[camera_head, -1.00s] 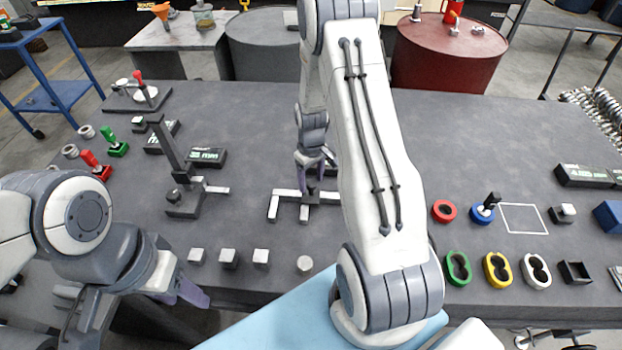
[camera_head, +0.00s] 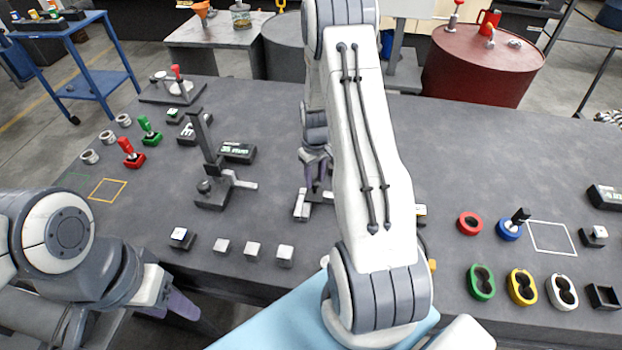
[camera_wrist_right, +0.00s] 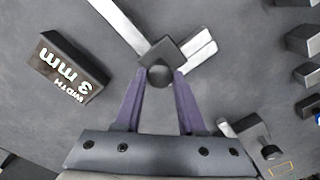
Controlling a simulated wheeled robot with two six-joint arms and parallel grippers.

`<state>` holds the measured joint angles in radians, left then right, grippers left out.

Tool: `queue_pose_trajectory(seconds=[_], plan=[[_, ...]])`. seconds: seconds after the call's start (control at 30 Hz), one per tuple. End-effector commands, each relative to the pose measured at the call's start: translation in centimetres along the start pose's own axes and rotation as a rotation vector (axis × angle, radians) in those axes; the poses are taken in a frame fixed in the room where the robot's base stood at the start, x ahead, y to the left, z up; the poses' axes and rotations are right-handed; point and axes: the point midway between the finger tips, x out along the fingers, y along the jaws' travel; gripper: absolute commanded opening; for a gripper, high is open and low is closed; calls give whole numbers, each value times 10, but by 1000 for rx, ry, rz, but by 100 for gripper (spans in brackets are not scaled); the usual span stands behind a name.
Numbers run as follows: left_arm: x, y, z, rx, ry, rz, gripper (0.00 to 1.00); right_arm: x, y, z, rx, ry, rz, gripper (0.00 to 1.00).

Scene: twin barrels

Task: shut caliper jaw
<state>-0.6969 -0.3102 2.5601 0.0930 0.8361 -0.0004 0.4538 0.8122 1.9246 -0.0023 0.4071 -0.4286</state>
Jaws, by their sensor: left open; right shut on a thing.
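The caliper has a pale bar and two pale jaws (camera_head: 301,206) in the head view, left of my right arm. In the right wrist view its two jaws (camera_wrist_right: 197,47) lie side by side, parallel; whether a hairline gap remains I cannot tell. My right gripper (camera_wrist_right: 160,80) is shut on the round dark knob (camera_wrist_right: 159,75) of the dark slider, one purple finger on each side. In the head view the right gripper (camera_head: 316,178) is partly hidden by my arm. My left gripper (camera_head: 182,305) is open and empty at the front left, off the table edge.
A dark box (camera_wrist_right: 68,68) marked 3 mm width lies beside the caliper bar. A dark upright stand (camera_head: 205,160) is left of the caliper. Several small metal blocks (camera_head: 253,249) line the front. Coloured rings (camera_head: 481,282) are at right. The table behind the caliper looks clear.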

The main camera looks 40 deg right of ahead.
Motion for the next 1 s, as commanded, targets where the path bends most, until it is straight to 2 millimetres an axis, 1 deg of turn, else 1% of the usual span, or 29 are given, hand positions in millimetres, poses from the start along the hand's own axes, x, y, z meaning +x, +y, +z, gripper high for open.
queue_pose_trajectory(seconds=[0.1,0.13,0.17,0.2,0.5,0.63,0.77,1.0], plan=[[0,0,0,0,0,0,50,-1,-3,-3,-4,5,0,0],[0,0,0,0,0,0,50,-1,-3,-3,-4,5,0,43],[0,0,0,0,0,0,50,-1,-3,-3,-4,5,0,55],[0,0,0,0,0,0,50,-1,-3,-3,-4,5,0,70],[0,0,0,0,0,0,50,-1,0,-1,0,3,0,70],[2,0,0,0,0,0,50,-9,0,-2,-1,5,1,70],[4,0,0,0,0,0,50,-30,0,-2,-1,9,3,70],[9,-1,0,0,0,0,50,-78,0,-2,-2,9,2,70]])
